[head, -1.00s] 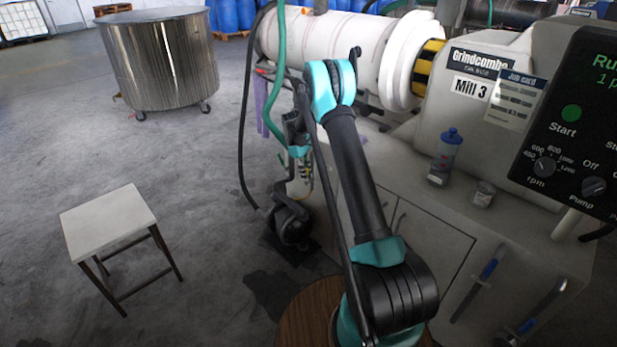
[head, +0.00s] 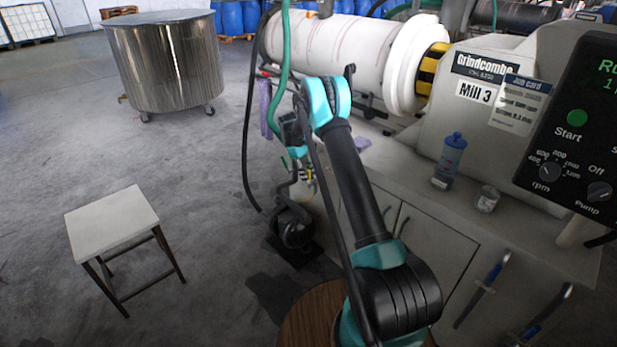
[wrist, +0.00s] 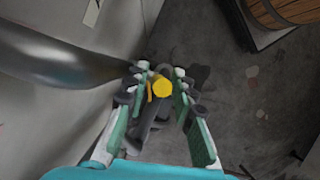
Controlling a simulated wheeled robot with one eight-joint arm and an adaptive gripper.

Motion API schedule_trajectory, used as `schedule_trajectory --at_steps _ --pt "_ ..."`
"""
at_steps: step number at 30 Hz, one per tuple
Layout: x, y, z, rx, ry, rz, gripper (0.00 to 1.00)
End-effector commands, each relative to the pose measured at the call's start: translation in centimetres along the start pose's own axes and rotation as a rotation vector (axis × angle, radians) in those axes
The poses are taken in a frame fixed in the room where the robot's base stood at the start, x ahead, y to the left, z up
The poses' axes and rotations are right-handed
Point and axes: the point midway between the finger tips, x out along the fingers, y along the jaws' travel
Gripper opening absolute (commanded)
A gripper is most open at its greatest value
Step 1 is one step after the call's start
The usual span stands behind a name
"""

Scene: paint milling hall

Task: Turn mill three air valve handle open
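The Mill 3 label (head: 480,92) is on the pale mill housing in the head view. My gripper (wrist: 161,72) is open in the wrist view, with a green-lined finger on each side. A round yellow part (wrist: 162,88) shows between the fingers, with a small orange piece (wrist: 151,92) beside it. Either may belong to the valve handle; I cannot tell which, nor whether the fingers touch them. In the head view my gripper (head: 301,164) points down beside the mill, near small yellow-and-black fittings, and partly hides them.
A dark pump-like unit (head: 293,228) stands on the floor below. A green hose (head: 283,55) and a black hose (head: 246,130) hang nearby. A white-topped stool (head: 112,220) and steel vat (head: 165,62) stand left. A blue bottle (head: 449,160) and can (head: 487,199) sit on the ledge.

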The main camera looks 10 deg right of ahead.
Motion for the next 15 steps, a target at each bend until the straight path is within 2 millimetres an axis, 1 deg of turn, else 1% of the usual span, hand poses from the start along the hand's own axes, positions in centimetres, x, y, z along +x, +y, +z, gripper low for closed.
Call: schedule_trajectory --at_steps 10,13,15 --pt "-0.1 0.0 0.0 0.000 0.000 0.000 0.35" --pt "-0.7 0.0 0.0 0.000 0.000 0.000 0.35" --pt "-1.6 0.0 0.0 0.000 0.000 0.000 0.35"
